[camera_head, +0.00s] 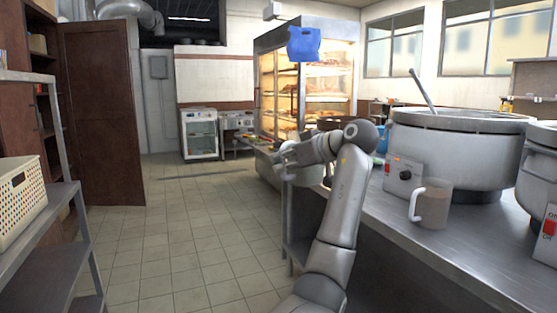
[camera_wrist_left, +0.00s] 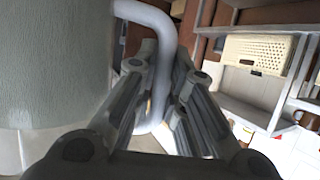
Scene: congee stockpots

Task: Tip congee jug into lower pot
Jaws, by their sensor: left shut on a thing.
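My left gripper (camera_head: 284,155) is out past the counter's left edge in the head view. In the left wrist view its fingers (camera_wrist_left: 160,95) are closed around the pale curved handle (camera_wrist_left: 158,50) of a large grey-green jug (camera_wrist_left: 55,60). In the head view the held jug is mostly hidden by my wrist. A big steel stockpot (camera_head: 450,155) with a ladle handle stands on the counter. A second stockpot (camera_head: 540,180) is nearer, cut off at the right edge. I cannot tell which is the lower pot. Their insides are hidden. My right gripper is out of view.
A beige jug (camera_head: 434,206) with a white handle stands on the steel counter (camera_head: 385,225) before the far pot. A lit glass display case (camera_head: 310,85) stands behind. Shelves with a perforated basket (camera_head: 20,200) line the left. The tiled floor between is clear.

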